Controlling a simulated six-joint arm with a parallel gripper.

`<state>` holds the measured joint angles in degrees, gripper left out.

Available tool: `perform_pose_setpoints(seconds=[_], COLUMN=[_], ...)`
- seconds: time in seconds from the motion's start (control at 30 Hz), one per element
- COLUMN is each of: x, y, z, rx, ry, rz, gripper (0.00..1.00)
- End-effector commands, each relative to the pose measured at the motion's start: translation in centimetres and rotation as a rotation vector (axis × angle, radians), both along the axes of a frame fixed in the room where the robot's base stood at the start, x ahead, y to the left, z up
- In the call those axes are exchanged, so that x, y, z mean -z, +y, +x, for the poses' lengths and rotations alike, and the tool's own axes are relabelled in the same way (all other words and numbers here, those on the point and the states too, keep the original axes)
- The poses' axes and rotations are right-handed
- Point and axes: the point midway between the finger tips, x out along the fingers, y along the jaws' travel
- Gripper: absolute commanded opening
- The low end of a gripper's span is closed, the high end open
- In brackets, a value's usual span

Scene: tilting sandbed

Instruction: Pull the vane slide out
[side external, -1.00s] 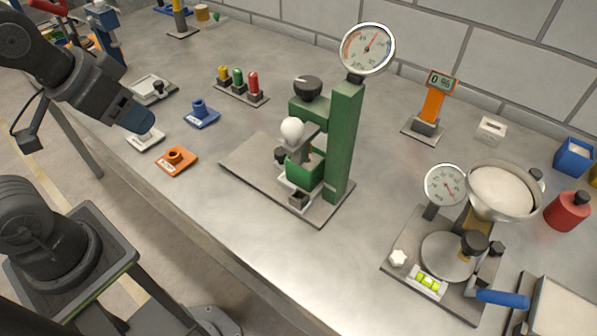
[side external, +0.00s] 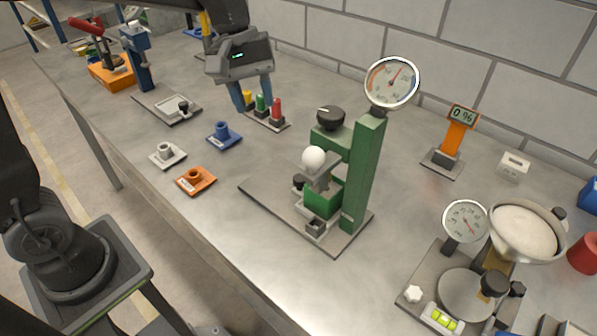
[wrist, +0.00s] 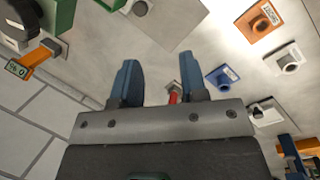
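No part is labelled as the vane slide, so I cannot tell for sure which one it is. A green column stand (side external: 366,170) carries a dial gauge on top, a black knob and a slanted grey part with a white ball knob (side external: 314,158). A small grey square cup (side external: 315,227) sits low at its front. My gripper (side external: 252,100) is open and empty, fingers down, by the yellow, green and red pegs, left of the stand. In the wrist view its two blue fingers (wrist: 160,78) are well apart, with the red peg (wrist: 174,97) showing between them.
A sandbed rig with a bowl of sand (side external: 524,230), a dial and a level stands at the right. Blue (side external: 224,135), orange (side external: 196,180) and grey (side external: 167,154) socket plates lie left of the stand. An orange display (side external: 457,132) stands behind. Bench between plates and stand is clear.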

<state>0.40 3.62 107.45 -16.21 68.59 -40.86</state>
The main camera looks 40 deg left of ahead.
Motion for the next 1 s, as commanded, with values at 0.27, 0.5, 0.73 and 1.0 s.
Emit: perform_pose_setpoints(seconds=[0.27,0.5,0.73,1.0], x=[3.3,4.7,8.6,13.6], y=[-1.5,-2.1,-3.6,-5.6], z=[5.2,5.6,4.8,4.1], rx=[-0.218,-0.248,-0.246,-0.245], ry=[0.220,0.250,0.252,0.250], rz=[-0.079,-0.088,-0.087,-0.085], gripper=[0.40,0.40,0.40,0.40])
